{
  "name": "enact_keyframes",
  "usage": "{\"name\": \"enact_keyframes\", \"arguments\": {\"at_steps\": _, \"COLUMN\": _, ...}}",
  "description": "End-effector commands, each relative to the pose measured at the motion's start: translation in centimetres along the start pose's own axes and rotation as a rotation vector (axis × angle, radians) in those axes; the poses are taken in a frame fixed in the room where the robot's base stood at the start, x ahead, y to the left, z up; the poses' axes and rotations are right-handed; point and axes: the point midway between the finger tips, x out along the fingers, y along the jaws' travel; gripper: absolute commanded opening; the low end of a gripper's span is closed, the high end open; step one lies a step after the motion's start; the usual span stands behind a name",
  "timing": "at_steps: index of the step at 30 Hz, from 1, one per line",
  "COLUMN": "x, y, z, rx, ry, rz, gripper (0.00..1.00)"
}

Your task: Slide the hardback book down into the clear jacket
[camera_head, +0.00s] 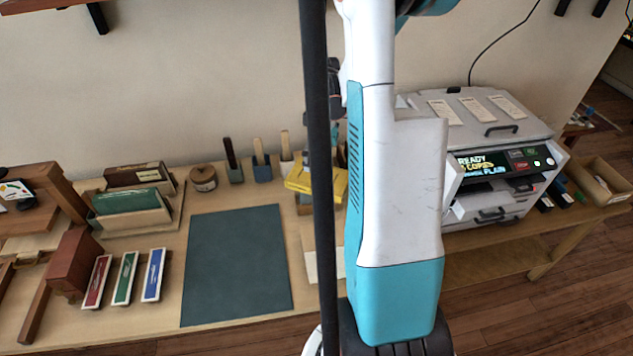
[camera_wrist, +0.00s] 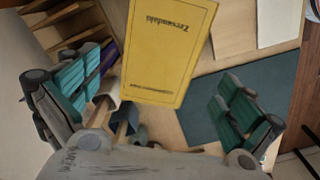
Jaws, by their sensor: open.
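The yellow hardback book (camera_wrist: 168,45) shows its titled cover in the wrist view, upside down in the picture. My gripper (camera_wrist: 165,90) is open, with one teal-padded finger to the left of the book and the other to its right, apart from it in the picture. I cannot tell how far the book is from the fingertips. In the head view a yellow book (camera_head: 302,180) is at the back of the table, partly hidden by my arm and a dark pole. I cannot make out the clear jacket in either view.
A dark green mat (camera_head: 236,262) lies flat and bare on the table (camera_head: 150,322). Left of it are a green book (camera_head: 126,200) in a holder and red, green and blue strips. Small pots with tools stand behind. A grey machine (camera_head: 490,120) is at right.

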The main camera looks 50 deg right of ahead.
Motion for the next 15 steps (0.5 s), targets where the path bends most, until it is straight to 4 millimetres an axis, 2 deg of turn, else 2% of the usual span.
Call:
{"name": "enact_keyframes", "arguments": {"at_steps": 1, "x": 1.1, "y": 0.0, "z": 0.0, "rx": 0.0, "ry": 0.0, "rz": 0.0, "gripper": 1.0}}
{"name": "enact_keyframes", "arguments": {"at_steps": 3, "x": 2.0, "y": 0.0, "z": -0.1, "rx": -0.001, "ry": 0.0, "rz": 0.0, "gripper": 1.0}}
{"name": "enact_keyframes", "arguments": {"at_steps": 11, "x": 3.3, "y": -0.1, "z": -0.1, "rx": -0.002, "ry": 0.0, "rz": 0.001, "gripper": 1.0}}
{"name": "enact_keyframes", "arguments": {"at_steps": 15, "x": 4.8, "y": -0.2, "z": -0.5, "rx": -0.003, "ry": 0.0, "rz": 0.001, "gripper": 1.0}}
